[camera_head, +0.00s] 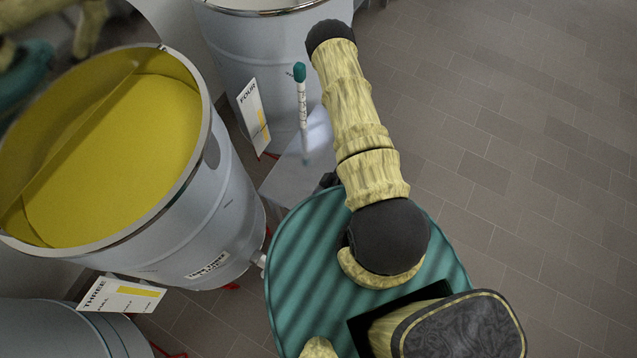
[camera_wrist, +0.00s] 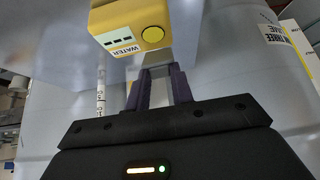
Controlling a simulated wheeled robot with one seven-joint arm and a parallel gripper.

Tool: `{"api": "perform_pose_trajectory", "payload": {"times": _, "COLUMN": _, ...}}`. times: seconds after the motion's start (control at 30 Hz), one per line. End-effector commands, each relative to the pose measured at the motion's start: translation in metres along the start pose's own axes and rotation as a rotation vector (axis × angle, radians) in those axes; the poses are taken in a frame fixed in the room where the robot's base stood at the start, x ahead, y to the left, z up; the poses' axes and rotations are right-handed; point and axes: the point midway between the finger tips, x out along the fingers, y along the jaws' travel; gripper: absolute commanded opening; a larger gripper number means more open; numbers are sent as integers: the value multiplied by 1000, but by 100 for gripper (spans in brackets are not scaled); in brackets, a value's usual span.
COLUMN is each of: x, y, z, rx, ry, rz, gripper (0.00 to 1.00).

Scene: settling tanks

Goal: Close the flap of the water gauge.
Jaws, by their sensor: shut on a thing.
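The water gauge (camera_wrist: 135,28) is a yellow box at the top of the wrist view. It has a white WATER label, dark marks and a round yellow disc on its face. A grey plate (camera_wrist: 158,58), seemingly its flap, reaches from the box down between my fingers. My gripper (camera_wrist: 161,72) is just below the gauge, with its dark purple fingers shut on this plate. How far the flap stands open cannot be told. In the head view my arm and the tanks hide the gauge.
A large tank with a yellow inside (camera_head: 130,150) stands left, with a THREE card (camera_head: 122,295). Another tank (camera_head: 262,50) with a FOUR card (camera_head: 253,112) stands behind. A teal-capped tube (camera_head: 302,105) is upright near my arm. Tiled floor (camera_head: 530,150) at right is clear.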

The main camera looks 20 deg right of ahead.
Motion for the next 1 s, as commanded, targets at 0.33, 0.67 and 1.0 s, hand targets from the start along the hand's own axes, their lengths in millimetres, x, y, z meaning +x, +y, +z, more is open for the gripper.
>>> {"api": "perform_pose_trajectory", "payload": {"times": 0.33, "x": 1, "y": 1, "z": 26, "rx": 7, "ry": 298, "rz": 4, "gripper": 0}}
{"api": "perform_pose_trajectory", "payload": {"times": 0.67, "x": 7, "y": 0, "z": 46, "rx": 2, "ry": 594, "rz": 4, "gripper": 0}}
{"api": "perform_pose_trajectory", "payload": {"times": 1.0, "x": 12, "y": 0, "z": 56, "rx": 0, "ry": 771, "rz": 1, "gripper": 0}}
